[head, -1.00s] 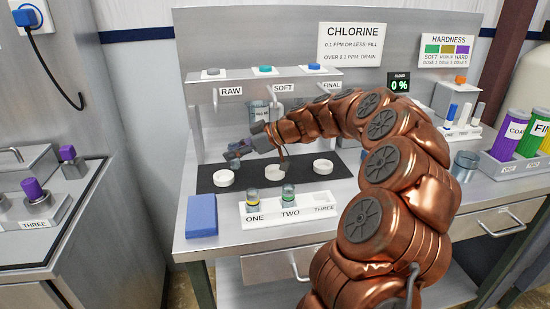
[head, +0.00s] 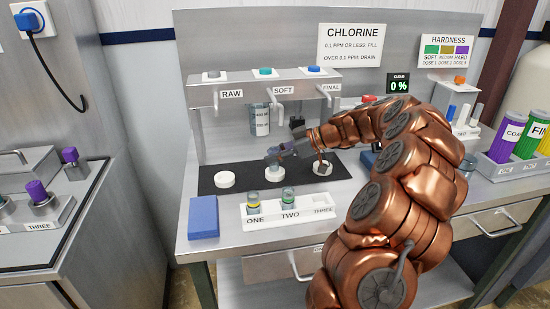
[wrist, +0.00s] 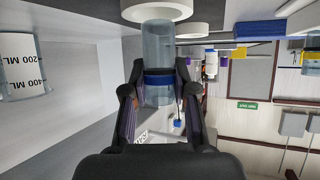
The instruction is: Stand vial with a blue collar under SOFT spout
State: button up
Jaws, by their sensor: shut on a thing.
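A clear vial with a blue collar (wrist: 158,78) is between the fingers of my gripper (wrist: 158,98), which is shut on it at the collar. In the upside-down wrist view the vial's base end is close to a white ring stand (wrist: 155,9); I cannot tell if they touch. In the head view my gripper (head: 280,153) is low over the middle white stand (head: 273,182), in front of the SOFT spout (head: 272,95). The held vial is hard to make out there.
A rack (head: 303,216) in front holds two vials, in ONE and TWO; THREE looks empty. A graduated beaker (head: 260,122) is behind. A blue block (head: 203,216) lies front left.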

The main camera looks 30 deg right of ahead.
jog(key=shift+f, duration=0.8)
jog(key=shift+f+b, duration=0.25)
jog(key=shift+b, duration=0.05)
jog(key=o, duration=0.9)
jog(key=shift+r, duration=0.1)
jog(key=shift+r+p, duration=0.15)
jog(key=shift+p, duration=0.2)
jog(key=shift+s+d+r, duration=0.1)
jog(key=shift+d, duration=0.05)
jog(key=b+v, duration=0.2)
jog(key=v, duration=0.9)
jog(key=shift+s+d, duration=0.2)
jog(key=shift+s, duration=0.1)
